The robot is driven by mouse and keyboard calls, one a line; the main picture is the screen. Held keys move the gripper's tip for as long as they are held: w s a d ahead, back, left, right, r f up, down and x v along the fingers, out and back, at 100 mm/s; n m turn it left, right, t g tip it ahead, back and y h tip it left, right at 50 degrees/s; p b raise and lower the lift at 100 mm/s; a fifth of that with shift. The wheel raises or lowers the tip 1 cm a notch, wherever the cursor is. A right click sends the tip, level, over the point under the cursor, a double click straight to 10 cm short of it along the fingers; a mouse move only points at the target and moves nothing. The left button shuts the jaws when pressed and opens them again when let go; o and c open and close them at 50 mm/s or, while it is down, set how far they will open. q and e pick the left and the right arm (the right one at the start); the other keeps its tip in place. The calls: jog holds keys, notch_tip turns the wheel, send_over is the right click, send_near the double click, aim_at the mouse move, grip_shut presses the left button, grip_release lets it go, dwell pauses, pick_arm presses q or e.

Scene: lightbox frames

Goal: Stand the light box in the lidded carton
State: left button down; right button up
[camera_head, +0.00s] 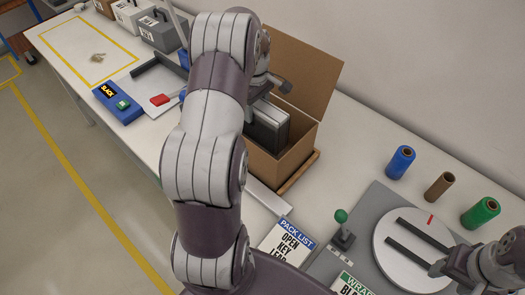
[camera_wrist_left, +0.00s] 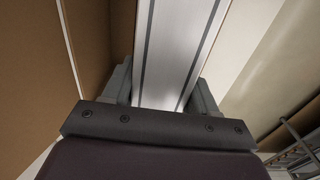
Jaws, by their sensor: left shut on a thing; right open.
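The light box (camera_head: 268,128) is a grey slab with dark edges, seen at the mouth of the open brown carton (camera_head: 290,162). The carton's lid (camera_head: 305,70) stands raised behind it. My left gripper (camera_head: 268,88) is shut on the light box, partly hidden by my arm. In the left wrist view the light box (camera_wrist_left: 175,45) runs silver between the fingers of my left gripper (camera_wrist_left: 162,92), beside a brown carton wall (camera_wrist_left: 95,35). Whether the light box touches the carton floor is hidden. My right gripper (camera_head: 446,266) is open and empty over the turntable's edge.
A green-knobbed lever (camera_head: 342,230) and pack list card (camera_head: 286,242) are nearer. A blue device (camera_head: 118,103) lies left.

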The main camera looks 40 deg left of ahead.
aim_at(256, 130)
pick_arm(q)
notch_tip(256, 130, down, 8)
jog(key=p, duration=0.2)
jog(key=shift+s+f+p, duration=0.1)
jog(key=shift+f+p, duration=0.1)
jog(key=shift+p, duration=0.1)
jog(key=shift+f, duration=0.5)
jog(key=shift+c, duration=1.6)
grip_release()
